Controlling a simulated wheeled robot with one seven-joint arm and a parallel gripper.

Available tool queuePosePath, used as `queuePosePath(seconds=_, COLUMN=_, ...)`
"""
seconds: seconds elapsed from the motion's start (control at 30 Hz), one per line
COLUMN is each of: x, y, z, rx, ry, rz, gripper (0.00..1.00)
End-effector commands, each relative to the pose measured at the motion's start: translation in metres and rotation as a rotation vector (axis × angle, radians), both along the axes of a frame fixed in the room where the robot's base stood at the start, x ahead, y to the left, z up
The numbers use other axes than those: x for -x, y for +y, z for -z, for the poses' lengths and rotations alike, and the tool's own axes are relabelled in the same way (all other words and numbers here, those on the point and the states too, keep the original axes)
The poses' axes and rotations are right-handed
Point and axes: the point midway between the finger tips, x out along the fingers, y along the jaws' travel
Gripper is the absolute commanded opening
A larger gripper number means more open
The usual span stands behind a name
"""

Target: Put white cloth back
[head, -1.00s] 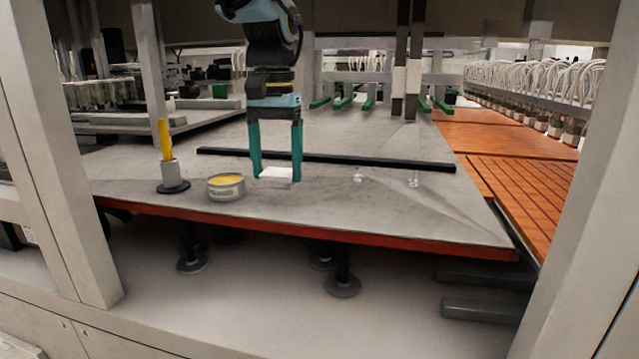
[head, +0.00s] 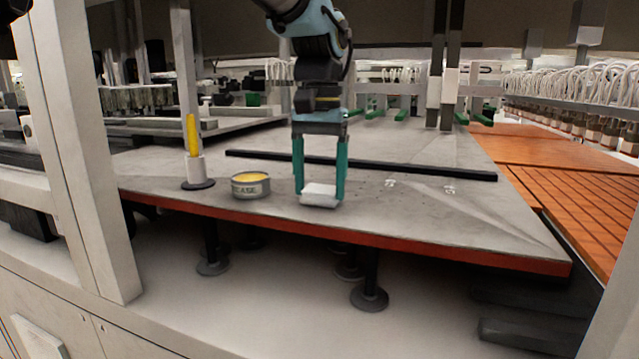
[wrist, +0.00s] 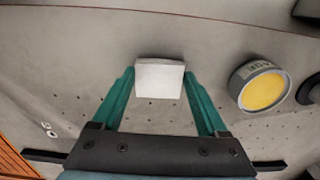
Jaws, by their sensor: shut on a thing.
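The white cloth (head: 319,195) is a small folded pad near the front edge of the grey table (head: 400,215). My gripper (head: 319,192) points down with its two green fingers on either side of the cloth. In the wrist view the cloth (wrist: 159,79) sits between the fingertips (wrist: 159,78), and the gripper is shut on it. I cannot tell for sure whether the cloth touches the tabletop or is slightly above it.
A grease tin (head: 250,185) with a yellow top stands left of the cloth; it also shows in the wrist view (wrist: 261,88). Further left, a yellow stick stands in a grey holder (head: 195,168). A black bar (head: 370,167) lies behind. The tabletop to the right is clear.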

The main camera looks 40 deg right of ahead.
Motion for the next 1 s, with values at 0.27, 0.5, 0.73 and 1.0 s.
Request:
queuePosePath(seconds=0.27, x=0.0, y=0.0, z=0.003, rx=-0.001, ry=0.001, rz=0.0, gripper=0.97)
queuePosePath(seconds=0.5, x=0.0, y=0.0, z=0.002, rx=0.0, ry=0.0, rz=0.0, gripper=1.0)
queuePosePath(seconds=0.73, x=0.0, y=-0.001, z=-0.019, rx=0.004, ry=-0.001, rz=0.0, gripper=1.0)
queuePosePath(seconds=1.0, x=-0.001, y=-0.001, z=-0.062, rx=0.003, ry=-0.001, rz=-0.001, gripper=1.0)
